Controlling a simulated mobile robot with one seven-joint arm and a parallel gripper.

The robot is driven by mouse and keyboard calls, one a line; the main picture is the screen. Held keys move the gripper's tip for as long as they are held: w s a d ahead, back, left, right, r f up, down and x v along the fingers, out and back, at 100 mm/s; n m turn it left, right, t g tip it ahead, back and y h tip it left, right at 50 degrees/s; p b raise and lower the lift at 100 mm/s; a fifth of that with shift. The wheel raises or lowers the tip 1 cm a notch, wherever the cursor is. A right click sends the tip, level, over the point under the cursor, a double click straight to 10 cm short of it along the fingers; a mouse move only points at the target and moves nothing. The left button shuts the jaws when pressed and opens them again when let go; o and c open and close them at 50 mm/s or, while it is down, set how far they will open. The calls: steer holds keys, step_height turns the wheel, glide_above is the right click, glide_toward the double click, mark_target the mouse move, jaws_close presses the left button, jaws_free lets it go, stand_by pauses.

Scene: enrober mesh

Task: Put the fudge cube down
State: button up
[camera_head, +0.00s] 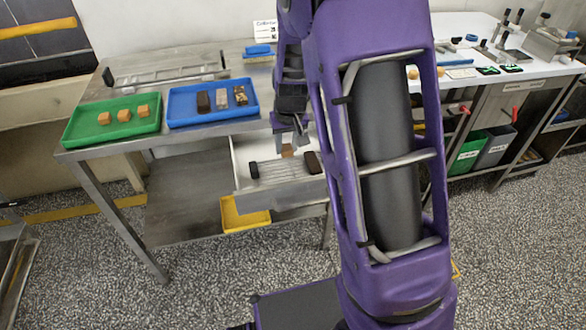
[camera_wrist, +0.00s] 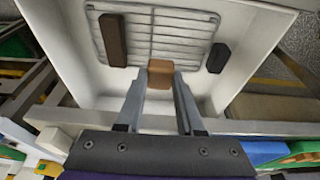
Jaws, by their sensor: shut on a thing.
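My gripper (camera_head: 288,144) is shut on a caramel-brown fudge cube (camera_wrist: 160,70), which sits between the fingertips in the wrist view. In the head view the cube (camera_head: 287,152) shows just under the fingers, over the open white drawer (camera_head: 239,153). A wire mesh (camera_wrist: 166,34) lies in the drawer. The cube appears at the mesh's near edge in the wrist view; I cannot tell whether it touches anything below. Three similar cubes sit in the green tray (camera_head: 78,133) on the steel table.
A blue tray (camera_head: 181,121) with three bars and a wire rack (camera_head: 165,73) stand on the table. A yellow bin (camera_head: 243,215) is below the drawer.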

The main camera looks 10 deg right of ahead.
mark_target(286, 170)
steer(key=shift+f+b, duration=0.5)
steer(key=shift+f, duration=2.65)
steer(key=shift+f, duration=0.15)
steer(key=o, duration=1)
steer(key=p+v, duration=0.2)
steer(key=v, duration=1)
steer(key=shift+r, duration=0.25)
